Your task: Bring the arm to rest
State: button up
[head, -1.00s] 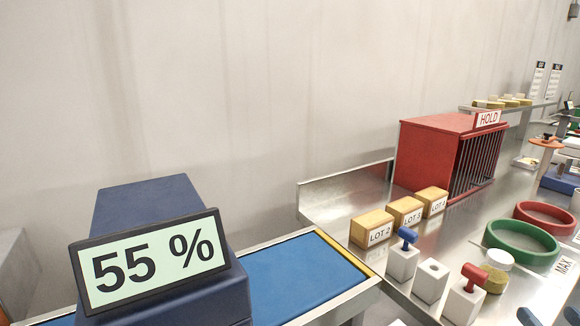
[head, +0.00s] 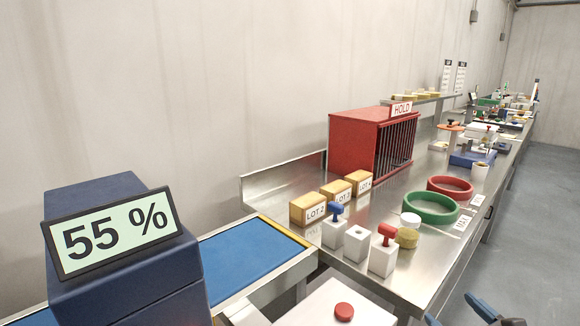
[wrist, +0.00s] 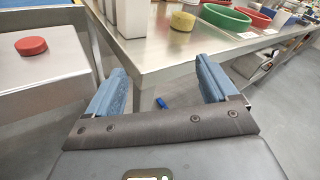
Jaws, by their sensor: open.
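My gripper (head: 458,312) shows at the bottom right edge of the head view, its blue fingers apart. In the wrist view my gripper (wrist: 160,78) is open with nothing between its fingers. It is off the front corner of the steel table (wrist: 160,62), over the grey floor. The rest of my arm is out of the head view.
A red button (head: 343,311) tops a white box at the front. White blocks, green ring (head: 431,217), red ring (head: 450,195) and red HOLD cage (head: 358,146) stand on the steel table. A 55 % display (head: 112,233) is left. A small blue item (wrist: 161,102) lies below my fingers.

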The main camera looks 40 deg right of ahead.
jog(key=s+a+f+n+g+y, duration=0.1)
jog(key=s+a+f+n, duration=0.1)
jog(key=a+n, duration=0.6)
jog(key=s+a+f+n+y, duration=0.2)
jog(key=a+n, duration=0.6)
jog(key=a, duration=0.1)
jog(key=s+a+r+n+y, duration=0.1)
jog(key=s+a+r+n, duration=0.1)
jog(key=n, duration=0.5)
jog(key=s+a+r+n+t+y, duration=0.1)
jog(key=s+a+r+n+y, duration=0.1)
jog(key=a+n, duration=0.4)
jog(key=s+a+r+n+y, duration=0.1)
jog(key=s+a+r+n, duration=0.2)
jog(key=n, duration=0.4)
jog(key=shift+s+a+r+n+y, duration=0.35)
jog(key=shift+s+a, duration=0.2)
jog(key=shift+s, duration=0.4)
